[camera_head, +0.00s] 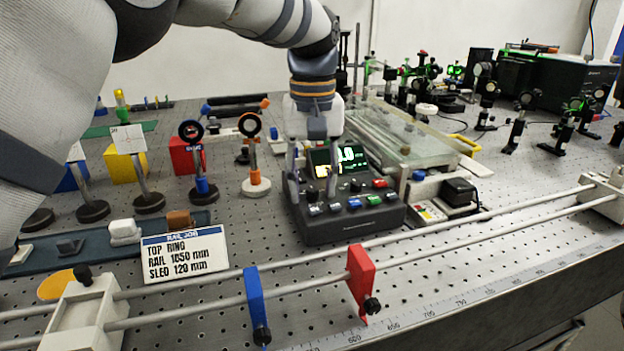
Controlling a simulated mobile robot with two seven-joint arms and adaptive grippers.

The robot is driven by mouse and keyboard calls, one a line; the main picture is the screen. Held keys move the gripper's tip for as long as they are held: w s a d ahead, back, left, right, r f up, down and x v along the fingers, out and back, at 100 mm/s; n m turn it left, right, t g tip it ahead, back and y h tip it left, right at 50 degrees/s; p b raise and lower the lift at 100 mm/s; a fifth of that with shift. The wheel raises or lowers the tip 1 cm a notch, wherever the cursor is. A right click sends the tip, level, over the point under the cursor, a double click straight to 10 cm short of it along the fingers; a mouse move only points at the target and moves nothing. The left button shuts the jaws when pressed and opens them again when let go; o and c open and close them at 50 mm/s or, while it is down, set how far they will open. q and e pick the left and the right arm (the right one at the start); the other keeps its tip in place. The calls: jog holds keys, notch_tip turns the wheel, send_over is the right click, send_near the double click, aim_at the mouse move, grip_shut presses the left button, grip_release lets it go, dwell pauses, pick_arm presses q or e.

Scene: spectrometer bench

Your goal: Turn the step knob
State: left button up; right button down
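A dark control box (345,226) with a lit green display (351,155) sits on the bench at the centre. Its sloped top carries small black knobs, one of them right of the gripper (356,185), and several coloured buttons. I cannot read which knob is the step knob. My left gripper (313,190) points down over the left part of the box. Its fingers are apart, with no object seen between them. They hide part of the panel and display, and I cannot tell whether they touch a knob. My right gripper is out of view.
A two-rod rail with a blue clamp (256,305) and a red clamp (361,279) crosses in front. A sign card (185,254) and ring mounts stand to the left. A glass-covered unit (400,138) is behind, and a small black-topped device (457,192) is at right.

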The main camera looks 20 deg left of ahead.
pick_arm(q)
grip_shut()
jog(key=m, duration=0.3)
jog(key=shift+m+p, duration=0.3)
jog(key=shift+m, duration=0.1)
jog(key=m, duration=0.4)
jog(key=shift+m, duration=0.4)
dwell(0.4)
grip_release()
